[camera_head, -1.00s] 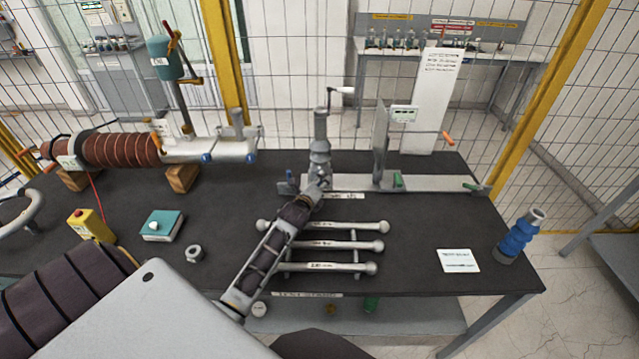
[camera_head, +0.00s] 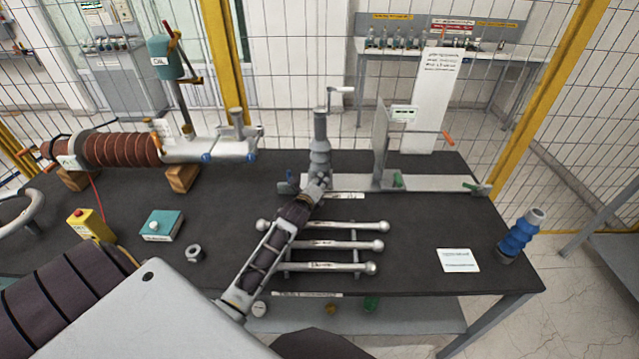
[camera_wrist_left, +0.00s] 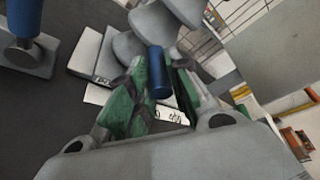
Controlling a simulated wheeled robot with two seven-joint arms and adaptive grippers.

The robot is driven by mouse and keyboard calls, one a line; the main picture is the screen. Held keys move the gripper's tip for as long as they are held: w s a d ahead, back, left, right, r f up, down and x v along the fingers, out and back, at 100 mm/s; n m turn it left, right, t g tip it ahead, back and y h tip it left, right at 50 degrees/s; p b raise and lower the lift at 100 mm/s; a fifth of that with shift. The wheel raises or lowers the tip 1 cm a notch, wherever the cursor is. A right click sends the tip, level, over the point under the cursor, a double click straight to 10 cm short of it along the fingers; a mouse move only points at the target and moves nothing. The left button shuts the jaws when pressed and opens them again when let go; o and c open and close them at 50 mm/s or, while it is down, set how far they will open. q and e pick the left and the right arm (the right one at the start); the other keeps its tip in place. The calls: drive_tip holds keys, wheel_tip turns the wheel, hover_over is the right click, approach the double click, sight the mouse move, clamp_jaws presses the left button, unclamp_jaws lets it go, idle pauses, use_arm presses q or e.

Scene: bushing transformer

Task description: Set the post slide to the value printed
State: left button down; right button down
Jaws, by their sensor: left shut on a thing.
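A grey ribbed post (camera_head: 320,150) with a crank on top stands upright at the left part of a flat metal rail (camera_head: 435,184) on the dark table. My left gripper (camera_head: 318,186) is at the foot of this post. In the left wrist view its green-padded fingers (camera_wrist_left: 157,85) are shut on a small blue handle (camera_wrist_left: 158,70) beside the grey post. White scale labels with print lie by the rail, partly hidden by the fingers and too small to read. A white printed card (camera_head: 458,261) lies at the table's right; its text is not legible. My right gripper is not in view.
An upright plate (camera_head: 380,142) stands on the rail right of the post. Three metal rods (camera_head: 330,245) lie in front, close to my left arm. A blue-sleeved part (camera_head: 520,238) stands at the right edge. A brown ribbed bushing (camera_head: 120,148) lies at the left. The table is clear around the card.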

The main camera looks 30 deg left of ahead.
use_arm(q)
drive_tip(key=w+d, duration=0.2)
drive_tip(key=d, duration=0.1)
drive_tip(key=w+d+b, duration=0.1)
drive_tip(key=w+d, duration=0.1)
drive_tip(key=d, duration=0.2)
drive_tip(key=w+d, duration=0.2)
drive_tip(key=d, duration=0.1)
drive_tip(key=shift+w+d, duration=0.1)
drive_tip(key=shift+d, duration=0.1)
drive_tip(key=c, duration=1.3)
unclamp_jaws()
drive_tip(key=shift+a, duration=0.1)
drive_tip(key=v, duration=1.2)
drive_tip(key=shift+f, duration=0.1)
